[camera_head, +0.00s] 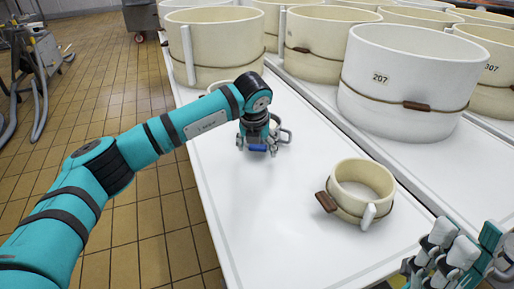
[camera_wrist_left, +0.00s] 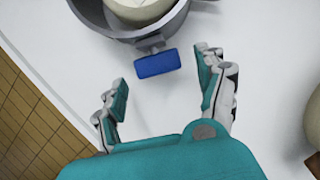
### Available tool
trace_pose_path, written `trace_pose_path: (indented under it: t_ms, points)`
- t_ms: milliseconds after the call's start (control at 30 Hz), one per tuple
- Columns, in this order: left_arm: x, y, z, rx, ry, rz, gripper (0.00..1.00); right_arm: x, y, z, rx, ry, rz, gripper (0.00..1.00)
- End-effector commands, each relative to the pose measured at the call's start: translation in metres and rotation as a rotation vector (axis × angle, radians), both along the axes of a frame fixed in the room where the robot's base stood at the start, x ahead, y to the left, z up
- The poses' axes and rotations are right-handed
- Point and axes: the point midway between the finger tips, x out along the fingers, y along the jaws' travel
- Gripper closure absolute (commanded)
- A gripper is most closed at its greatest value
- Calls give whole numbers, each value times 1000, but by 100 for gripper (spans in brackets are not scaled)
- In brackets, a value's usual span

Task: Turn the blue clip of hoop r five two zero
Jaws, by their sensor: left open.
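The blue clip (camera_wrist_left: 157,62) sits on the near outer side of a grey metal hoop (camera_wrist_left: 168,27) in the left wrist view. The hoop rings a pale round piece (camera_wrist_left: 135,10), cut off by the top edge. My left gripper (camera_wrist_left: 165,82) is open, with a finger on either side of the clip and apart from it. No number is readable on this hoop. My right gripper (camera_head: 445,255) is at the lower right; its jaw opening is unclear.
A small cream mould (camera_head: 345,205) with a brown clip stands on the white table (camera_head: 250,225) right of my left gripper. Large moulds, one marked 207 (camera_head: 390,85), stand behind. The table's left edge borders the tiled floor (camera_head: 110,110). The table front is clear.

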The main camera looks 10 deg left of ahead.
Motion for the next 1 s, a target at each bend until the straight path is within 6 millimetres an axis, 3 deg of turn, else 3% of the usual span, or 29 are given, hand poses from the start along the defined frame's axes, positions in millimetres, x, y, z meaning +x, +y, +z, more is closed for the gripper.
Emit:
trace_pose_path:
  t_ms: [233,667,1000]
  points:
    - [0,0,0,0,0,0,27,0,0,0,0,1,0,68]
    - [0,0,0,0,0,0,83,0,0,0,0,1,0,68]
    - [0,-2,2,61,6,1,84,0,0,8,0,1,0,68]
